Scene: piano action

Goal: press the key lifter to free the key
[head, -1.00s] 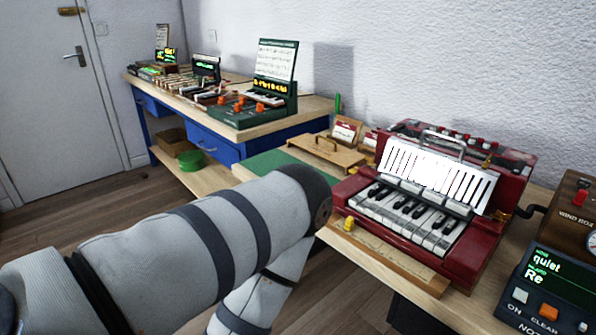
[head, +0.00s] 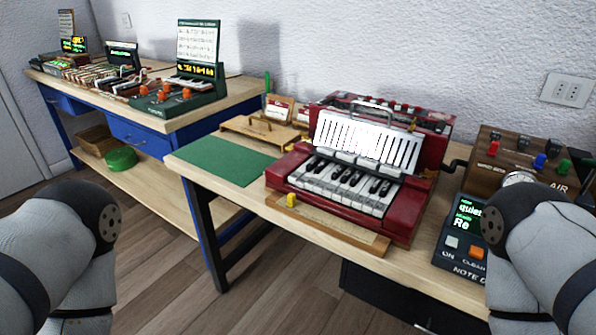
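A red keyboard case (head: 408,212) stands on the near wooden table, with a row of white and black keys (head: 345,187) facing me. A white slotted panel (head: 368,141) leans above the keys, with several pale blocks along its lower edge. A wooden rail (head: 336,228) lies along the case's front, with a small yellow piece (head: 291,200) at its left end. I cannot tell which part is the key lifter or which key is stuck. Only my arm links show, at the lower left and lower right; both grippers are out of view.
A green mat (head: 225,160) lies on the bare left part of the near table (head: 180,158). A wooden board (head: 260,131) sits behind it. A dark box with a green display (head: 467,240) and a brown control box (head: 500,155) stand at right. A blue-framed bench (head: 225,105) is farther left.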

